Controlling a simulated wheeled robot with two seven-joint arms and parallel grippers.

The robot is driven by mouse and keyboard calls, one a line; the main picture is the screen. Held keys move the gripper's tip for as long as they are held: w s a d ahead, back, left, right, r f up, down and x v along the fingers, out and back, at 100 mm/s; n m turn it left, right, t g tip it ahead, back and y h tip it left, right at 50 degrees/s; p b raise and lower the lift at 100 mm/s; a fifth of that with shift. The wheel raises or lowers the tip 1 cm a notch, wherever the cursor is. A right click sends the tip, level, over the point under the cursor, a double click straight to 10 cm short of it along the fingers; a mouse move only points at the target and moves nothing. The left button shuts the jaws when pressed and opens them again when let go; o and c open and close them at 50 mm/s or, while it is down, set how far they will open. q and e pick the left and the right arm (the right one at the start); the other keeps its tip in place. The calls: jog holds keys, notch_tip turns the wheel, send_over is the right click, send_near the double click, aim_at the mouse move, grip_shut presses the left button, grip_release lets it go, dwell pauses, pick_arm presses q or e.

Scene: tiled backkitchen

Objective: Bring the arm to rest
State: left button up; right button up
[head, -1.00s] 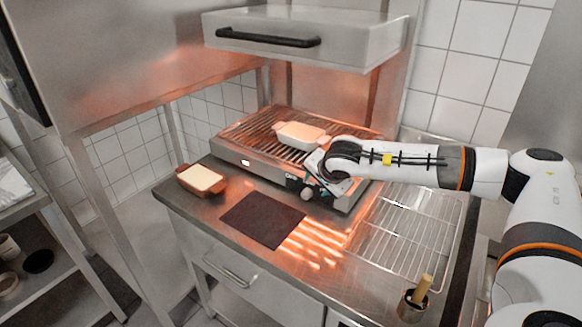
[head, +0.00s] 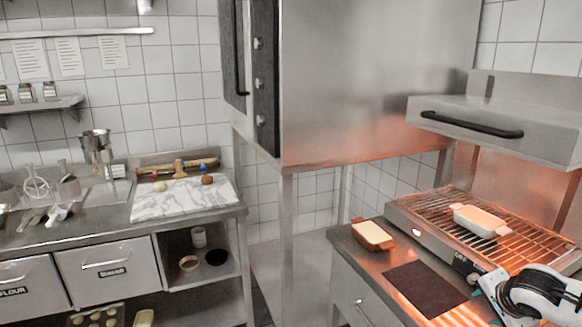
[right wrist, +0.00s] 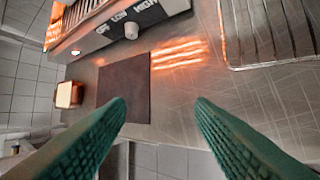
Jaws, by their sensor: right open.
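My right gripper (right wrist: 160,115) is open and empty in the right wrist view, its two green fingers apart above the counter. In the head view my right arm (head: 545,293) comes in at the lower right corner, beside the front of the grill; its fingertips are mostly hidden there. My left gripper does not show in the head view.
A grill (head: 440,230) holds a cream dish (head: 480,220). A brown dish with pale contents (head: 372,234) and a dark mat (head: 425,288) lie on the counter. A wire rack (right wrist: 270,35) is to the right. A marble board (head: 185,197) lies on the left counter.

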jog(key=w+a+f+m+g+y, duration=0.1)
jog(key=w+a+f+m+y, duration=0.1)
jog(key=a+f+m+y, duration=0.6)
jog(key=w+a+f+m+y, duration=0.15)
jog(key=a+f, duration=0.25)
jog(key=a, duration=0.7)
notch_tip(320, 180, down, 12)
jog(key=a+m+t, duration=0.2)
jog(key=m+t, duration=0.2)
jog(key=m, duration=1.2)
jog(key=s+d+f+m+g+h, duration=0.1)
jog(key=s+d+f+m+h, duration=0.2)
jog(key=s+f+m, duration=0.8)
jog(key=s+d+f+m+g+h, duration=0.1)
jog(key=s+d+f+m+h, duration=0.15)
jog(key=s+f+m, duration=0.85)
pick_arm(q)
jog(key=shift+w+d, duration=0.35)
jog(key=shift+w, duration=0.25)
pick_arm(e)
jog(key=s+a+f+m+g+h, duration=0.1)
jog(key=s+f+m+g, duration=0.2)
jog(key=s, duration=1.2)
jog(key=s+a+f+m+g+h, duration=0.1)
jog(key=s+f+m+g, duration=0.3)
jog(key=s+f, duration=0.6)
jog(key=s+a, duration=0.1)
jog(key=s, duration=0.4)
jog(key=shift+a, duration=0.15)
